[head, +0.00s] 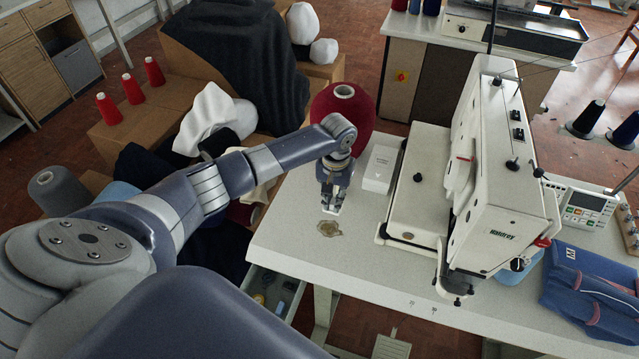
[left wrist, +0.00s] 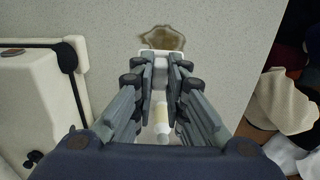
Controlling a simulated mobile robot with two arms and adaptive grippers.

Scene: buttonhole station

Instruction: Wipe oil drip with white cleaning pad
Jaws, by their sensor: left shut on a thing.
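The oil drip (head: 329,228) is a brownish, irregular stain on the pale table (head: 290,235), near its left edge. It also shows at the top of the left wrist view (left wrist: 163,37). My left gripper (head: 332,200) points down just behind the stain, as the head view has it. It is shut on the small white cleaning pad (left wrist: 152,62), which sticks out from between the fingertips (left wrist: 155,70). The pad's edge is close to the stain; I cannot tell whether it touches the table. My right gripper is not in view.
A white box (head: 380,168) stands right of my left gripper, beside the white sewing machine (head: 495,170). A red yarn cone (head: 343,105) is behind the gripper. Folded blue cloth (head: 590,290) lies at the right. The table in front of the stain is clear.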

